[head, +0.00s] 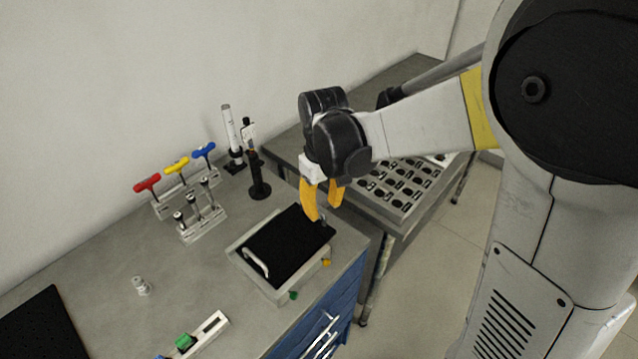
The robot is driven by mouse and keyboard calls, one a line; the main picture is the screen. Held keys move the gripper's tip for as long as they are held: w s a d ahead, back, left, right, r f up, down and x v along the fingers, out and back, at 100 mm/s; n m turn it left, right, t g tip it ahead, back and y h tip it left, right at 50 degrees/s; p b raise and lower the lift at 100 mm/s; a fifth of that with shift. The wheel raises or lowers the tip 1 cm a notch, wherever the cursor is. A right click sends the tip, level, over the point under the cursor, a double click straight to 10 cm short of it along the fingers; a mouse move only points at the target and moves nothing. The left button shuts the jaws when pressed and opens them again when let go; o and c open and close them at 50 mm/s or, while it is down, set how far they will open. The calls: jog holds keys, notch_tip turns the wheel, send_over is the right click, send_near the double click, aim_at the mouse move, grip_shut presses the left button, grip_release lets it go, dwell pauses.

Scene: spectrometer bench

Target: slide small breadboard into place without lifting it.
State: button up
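A small black board (285,248), which looks like the small breadboard, lies flat in a light grey tray or frame (242,264) near the bench's front right corner. A pale bar handle (257,263) stands on its lower left side. My gripper (325,215), with yellow fingers, points down at the board's upper right corner. The fingers are spread with a gap between them. A small dark part shows by the fingertips; I cannot tell whether they touch it or the board. The board's far right edge is partly hidden by the fingers.
Dark posts (258,180) stand behind the board. A rack with red, yellow and blue T-handles (177,168) is at left. A small metal piece (141,286), a white strip (200,335) and another black board (42,328) lie nearer. A side table holds a tray of parts (398,190).

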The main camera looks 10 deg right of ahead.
aim_at(324, 216)
notch_tip(324, 216, down, 6)
jog(key=shift+w+d+r+b, duration=0.1)
jog(key=shift+w+r+b, duration=0.1)
jog(key=shift+b, duration=0.4)
jog(key=shift+s, duration=0.1)
grip_shut()
